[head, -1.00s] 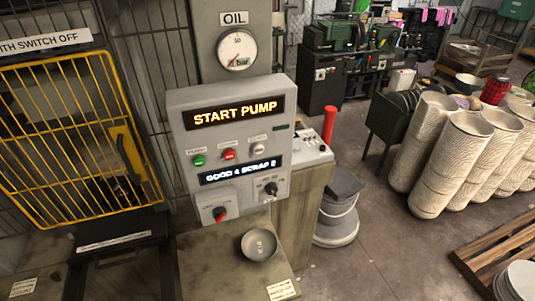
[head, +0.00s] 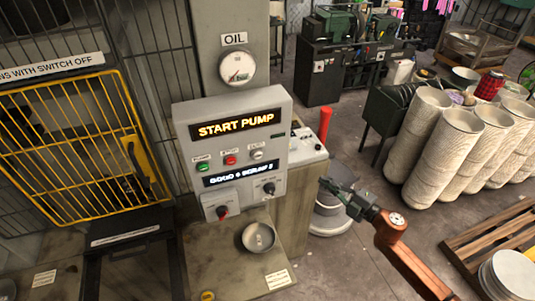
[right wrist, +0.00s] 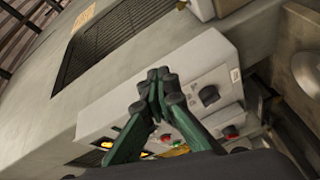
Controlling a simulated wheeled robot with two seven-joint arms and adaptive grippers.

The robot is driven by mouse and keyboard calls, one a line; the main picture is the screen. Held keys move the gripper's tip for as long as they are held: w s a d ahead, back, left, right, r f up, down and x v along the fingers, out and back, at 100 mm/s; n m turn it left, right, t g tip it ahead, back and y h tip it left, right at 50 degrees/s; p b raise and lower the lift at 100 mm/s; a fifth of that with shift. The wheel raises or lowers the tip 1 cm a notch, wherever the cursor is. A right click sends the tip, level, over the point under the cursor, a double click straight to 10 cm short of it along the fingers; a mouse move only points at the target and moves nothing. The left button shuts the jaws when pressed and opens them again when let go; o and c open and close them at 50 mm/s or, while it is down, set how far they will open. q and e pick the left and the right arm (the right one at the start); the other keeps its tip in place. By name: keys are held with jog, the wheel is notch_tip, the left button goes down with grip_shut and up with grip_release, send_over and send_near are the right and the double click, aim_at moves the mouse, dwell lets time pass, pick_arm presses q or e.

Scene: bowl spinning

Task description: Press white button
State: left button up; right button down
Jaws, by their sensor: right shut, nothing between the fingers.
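The grey control panel (head: 236,150) stands upright below the oil gauge, its upper display reading START PUMP. The white button (head: 257,155) is at the right end of the row, beside the red button (head: 230,160) and the green button (head: 203,167). My right gripper (head: 328,186) is right of and below the panel, clear of the button. In the right wrist view its green fingers (right wrist: 157,78) are shut and empty, with the panel (right wrist: 190,75) behind them. I cannot make out the white button there. My left gripper is not in view.
A black knob (head: 269,188) and a red switch (head: 222,211) sit low on the panel. A metal bowl (head: 258,238) rests on the bench below. A red cylinder (head: 325,124) stands right of the panel. A yellow mesh guard (head: 70,150) is at left.

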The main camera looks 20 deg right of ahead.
jog(key=s+a+r+n+g+y+p, duration=0.1)
jog(key=s+a+r+n+g+y, duration=0.2)
jog(key=a+r, duration=1)
jog(key=s+n+y, duration=0.2)
jog(key=s+n, duration=0.2)
jog(key=shift+s+a+r+n+g, duration=0.2)
jog(key=shift+a+r+n+g, duration=0.1)
jog(key=shift+g, duration=0.1)
jog(key=shift+p, duration=0.3)
jog(key=p, duration=0.5)
send_near(255, 157)
jog(key=shift+x, duration=2.9)
